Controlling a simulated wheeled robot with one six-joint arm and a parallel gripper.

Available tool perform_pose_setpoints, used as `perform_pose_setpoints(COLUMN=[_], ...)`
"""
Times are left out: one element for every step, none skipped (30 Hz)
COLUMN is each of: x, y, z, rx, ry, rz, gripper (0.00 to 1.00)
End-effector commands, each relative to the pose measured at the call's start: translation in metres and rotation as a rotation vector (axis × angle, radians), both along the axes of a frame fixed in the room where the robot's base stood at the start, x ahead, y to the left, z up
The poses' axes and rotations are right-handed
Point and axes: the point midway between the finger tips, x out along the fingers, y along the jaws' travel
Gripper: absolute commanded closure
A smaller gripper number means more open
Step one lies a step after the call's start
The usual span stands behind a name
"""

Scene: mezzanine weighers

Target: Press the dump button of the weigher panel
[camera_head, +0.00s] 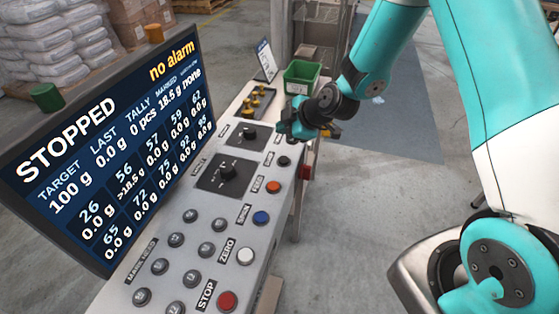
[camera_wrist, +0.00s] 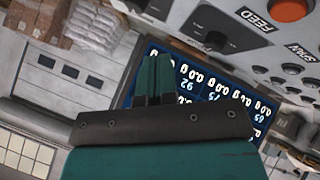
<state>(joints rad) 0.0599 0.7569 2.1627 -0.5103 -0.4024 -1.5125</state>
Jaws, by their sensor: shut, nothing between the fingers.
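The weigher panel (camera_head: 215,240) is a grey sloped console with labelled buttons and two black rotary knobs. Down its right side are a dark button (camera_head: 284,161) whose label I cannot read, an orange FEED button (camera_head: 273,187), a blue button (camera_head: 261,217), a white ZERO button (camera_head: 245,256) and a red STOP button (camera_head: 228,301). No DUMP label is legible. My gripper (camera_head: 288,128) is shut and empty over the panel's far right end, hiding part of it. In the wrist view its fingers (camera_wrist: 155,72) are together; the orange FEED button (camera_wrist: 288,9) is at top right.
A screen (camera_head: 100,150) left of the panel reads STOPPED and "no alarm". Several grey buttons (camera_head: 176,240) sit by the MARK HEAD label. Brass weights (camera_head: 256,104) and a green bin (camera_head: 302,77) stand beyond.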

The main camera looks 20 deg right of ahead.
Motion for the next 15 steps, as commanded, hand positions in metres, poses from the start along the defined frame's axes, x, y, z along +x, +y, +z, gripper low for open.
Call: perform_pose_setpoints(x=[0.000,0.000,0.000,0.000,0.000,0.000,0.000,0.000,0.000,0.000,0.000,0.000,0.000,0.000,0.000], y=[0.001,0.001,0.001,0.001,0.001,0.002,0.002,0.002,0.002,0.002,0.002,0.002,0.002,0.002,0.002], z=[-0.008,-0.011,-0.016,-0.020,-0.025,-0.030,-0.035,-0.039,-0.045,-0.050,-0.054,-0.062,-0.066,-0.069,-0.073], rx=[0.000,0.000,0.000,0.000,0.000,0.001,0.001,0.001,0.001,0.000,0.001,0.000,0.000,0.000,0.000], ry=[0.001,0.001,0.002,0.002,0.003,0.002,0.002,0.002,0.001,0.001,0.002,0.000,-0.001,-0.001,-0.001], rz=[0.001,0.001,0.001,0.001,0.002,0.002,0.002,0.002,0.002,0.002,0.003,0.003,0.004,0.004,0.004], gripper=[1.00,1.00,1.00,1.00,1.00,1.00,1.00,1.00,1.00,1.00,1.00,1.00,1.00,1.00,1.00])
